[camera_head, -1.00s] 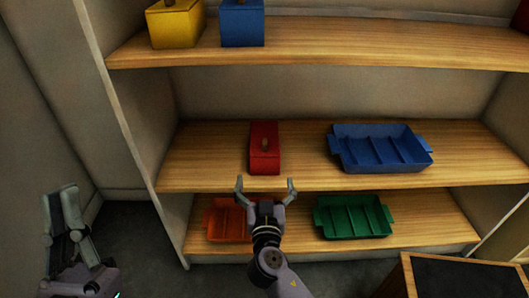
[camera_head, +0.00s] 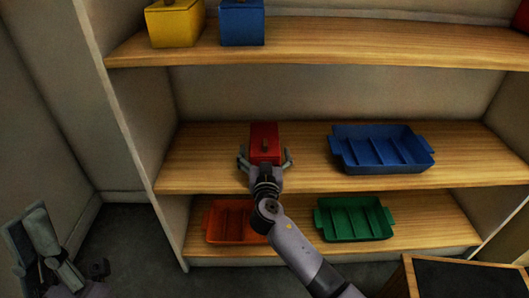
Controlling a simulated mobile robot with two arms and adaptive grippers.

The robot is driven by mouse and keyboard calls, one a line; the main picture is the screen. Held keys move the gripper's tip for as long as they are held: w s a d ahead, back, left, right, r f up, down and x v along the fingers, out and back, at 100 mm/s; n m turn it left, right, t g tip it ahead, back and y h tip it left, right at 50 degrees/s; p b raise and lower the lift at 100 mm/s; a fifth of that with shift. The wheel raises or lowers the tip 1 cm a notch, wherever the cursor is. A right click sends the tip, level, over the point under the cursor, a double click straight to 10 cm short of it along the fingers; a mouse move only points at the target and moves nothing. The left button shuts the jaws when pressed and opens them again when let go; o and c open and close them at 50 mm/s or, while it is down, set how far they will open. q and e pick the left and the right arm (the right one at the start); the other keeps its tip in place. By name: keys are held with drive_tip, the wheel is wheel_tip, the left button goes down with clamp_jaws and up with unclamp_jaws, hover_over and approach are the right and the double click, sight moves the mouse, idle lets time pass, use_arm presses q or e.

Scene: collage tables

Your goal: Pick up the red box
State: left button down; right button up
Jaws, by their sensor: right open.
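The red box (camera_head: 265,137) stands on the middle shelf, left of centre, with a small knob on its lid. My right gripper (camera_head: 265,160) is at the front of the box, its two fingers open and spread around the left and right sides of it. I cannot tell whether the fingers touch the box. The gripper hides the box's lower front. My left gripper (camera_head: 32,241) is at the lower left, away from the shelves, and its finger gap is not clear.
A blue divided tray (camera_head: 382,148) sits right of the box on the same shelf. An orange tray (camera_head: 217,222) and a green tray (camera_head: 354,218) are on the shelf below. Yellow (camera_head: 174,25) and blue (camera_head: 242,27) boxes stand on the shelf above. A dark-topped wooden item (camera_head: 465,277) is lower right.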

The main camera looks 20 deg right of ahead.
drive_tip(key=shift+c, duration=0.2)
drive_tip(key=c, duration=1.1)
drive_tip(key=shift+r, duration=0.1)
drive_tip(key=shift+c, duration=0.3)
